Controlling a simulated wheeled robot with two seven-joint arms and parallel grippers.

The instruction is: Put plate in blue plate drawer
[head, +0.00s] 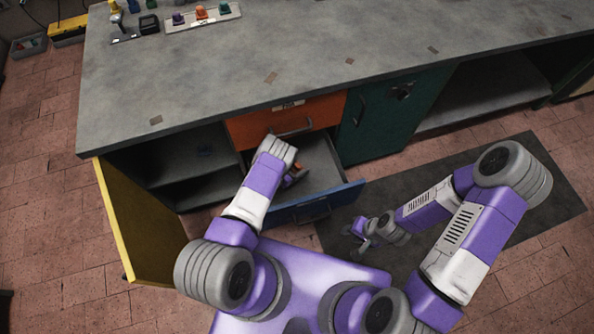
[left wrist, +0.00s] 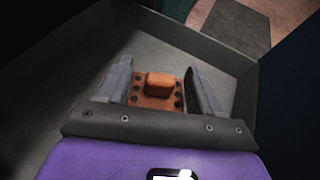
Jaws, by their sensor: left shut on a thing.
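The blue plate drawer (head: 346,197) is pulled open below the orange drawer; its grey inside is visible. My left gripper (head: 293,180) reaches down into it, partly hidden by my left arm. In the left wrist view, an orange-brown plate (left wrist: 152,102) with dark holes and a raised orange block sits between the fingers of my left gripper (left wrist: 160,88), which is shut on it. The plate is over the drawer floor (left wrist: 85,60); I cannot tell whether it touches it. My right gripper (head: 358,238) is empty, fingers apart, above the dark mat.
An orange drawer (head: 265,123) is shut above the blue one. A yellow cabinet door (head: 140,220) stands open at the left, showing shelves. A green door (head: 395,115) is shut at the right. The grey worktop (head: 230,65) holds small items at its far left.

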